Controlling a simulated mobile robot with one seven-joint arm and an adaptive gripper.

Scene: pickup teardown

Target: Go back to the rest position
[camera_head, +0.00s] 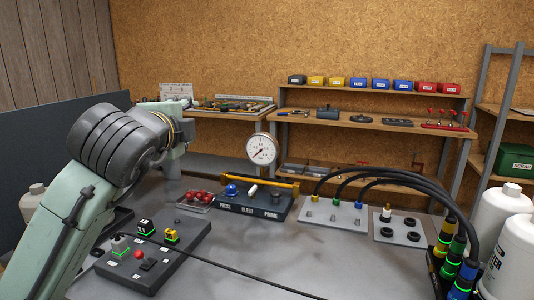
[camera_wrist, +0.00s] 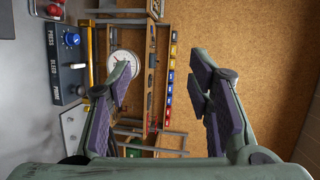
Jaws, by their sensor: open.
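My gripper (camera_wrist: 166,78) is open in the wrist view, with its two purple-padded fingers wide apart and nothing between them. In the head view my green and grey arm rises at the left, its upper joint above the workbench (camera_head: 330,262). My fingers cannot be made out there. The wrist view is turned on its side and looks past the bench toward the back shelves and cork wall.
A black control box (camera_head: 150,258) and a press box (camera_head: 262,207) with a gauge (camera_head: 262,149) stand on the bench. Black hoses arch over a connector plate (camera_head: 333,214). White bottles (camera_head: 511,262) stand at the right. Coloured bins (camera_head: 358,83) line the back shelf.

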